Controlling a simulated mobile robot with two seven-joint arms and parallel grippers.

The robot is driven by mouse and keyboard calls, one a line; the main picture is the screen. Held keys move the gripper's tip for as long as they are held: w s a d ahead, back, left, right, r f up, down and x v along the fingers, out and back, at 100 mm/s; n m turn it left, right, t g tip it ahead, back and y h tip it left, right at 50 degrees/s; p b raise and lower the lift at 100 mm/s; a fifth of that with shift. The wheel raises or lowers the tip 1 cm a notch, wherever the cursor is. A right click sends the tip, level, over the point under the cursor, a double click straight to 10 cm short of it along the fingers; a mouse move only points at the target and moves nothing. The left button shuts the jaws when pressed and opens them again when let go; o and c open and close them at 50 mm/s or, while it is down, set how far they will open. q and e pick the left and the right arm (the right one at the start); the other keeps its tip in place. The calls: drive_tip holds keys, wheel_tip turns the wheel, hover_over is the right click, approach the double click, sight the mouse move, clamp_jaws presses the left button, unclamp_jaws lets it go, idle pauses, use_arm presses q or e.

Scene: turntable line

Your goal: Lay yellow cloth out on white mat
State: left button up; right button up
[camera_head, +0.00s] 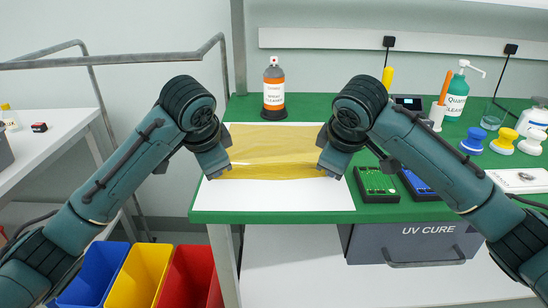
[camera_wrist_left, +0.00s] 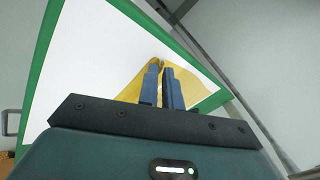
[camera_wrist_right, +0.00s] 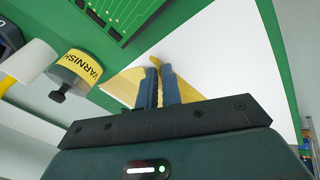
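The yellow cloth (camera_head: 272,150) is spread between my two grippers over the white mat (camera_head: 275,196) on the green table. Its near edge looks slightly rippled, and I cannot tell how much of it touches the mat. My left gripper (camera_head: 225,172) is shut on the cloth's near left corner; the left wrist view shows the cloth (camera_wrist_left: 183,86) between and beside the fingers. My right gripper (camera_head: 322,172) is shut on the near right corner, with the cloth (camera_wrist_right: 128,84) beside its fingers in the right wrist view. Bare mat shows in front of the cloth.
Blue, yellow and red bins (camera_head: 140,278) stand below the table at left. A pump bottle (camera_head: 457,95) stands back right.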

use_arm(q)
drive_tip(key=o, duration=0.7)
drive_tip(key=shift+s+d, duration=0.1)
drive_tip(key=shift+d, duration=0.05)
use_arm(e)
drive_tip(key=o, duration=0.7)
drive_tip(key=shift+s+a, duration=0.1)
drive_tip(key=shift+a, duration=0.05)
use_arm(q)
drive_tip(key=v, duration=1)
drive_tip(key=shift+s, duration=0.55)
use_arm(e)
drive_tip(key=v, duration=1)
drive_tip(key=shift+s, duration=0.55)
use_arm(q)
drive_tip(key=shift+r, duration=0.15)
use_arm(e)
drive_tip(key=shift+r, duration=0.15)
